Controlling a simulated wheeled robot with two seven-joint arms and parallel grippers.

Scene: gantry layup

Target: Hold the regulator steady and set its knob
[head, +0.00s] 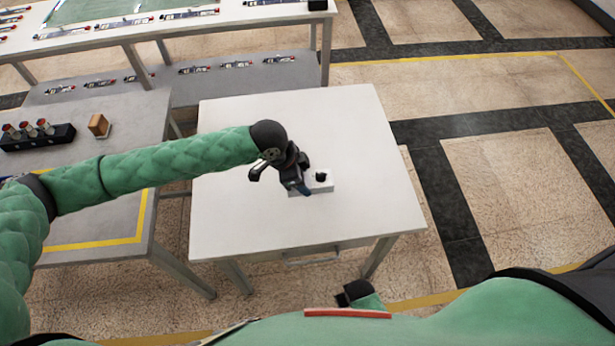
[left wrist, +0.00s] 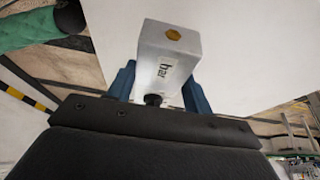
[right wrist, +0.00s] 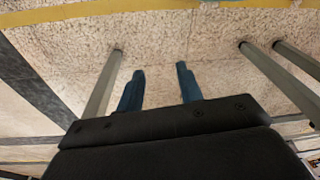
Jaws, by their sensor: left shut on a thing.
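The regulator (head: 321,187) is a small light-grey block with a dark knob (head: 321,176) on top. It is at the middle right of the white table (head: 350,120). My left gripper (head: 298,188) is shut on the regulator's left part. In the left wrist view the regulator (left wrist: 167,52) sits between the blue fingers, with "bar" lettering and a yellow hexagon on it. A dark round part shows at its near end. My right gripper (right wrist: 160,88) is open and empty, with bare floor and table legs beyond its blue fingers. It is away from the regulator.
A grey bench (head: 100,190) with yellow tape stands left of the table. It bears a black rack (head: 38,138) of red-topped cylinders and a brown block (head: 99,125). The white table is otherwise clear. Open floor lies to its right.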

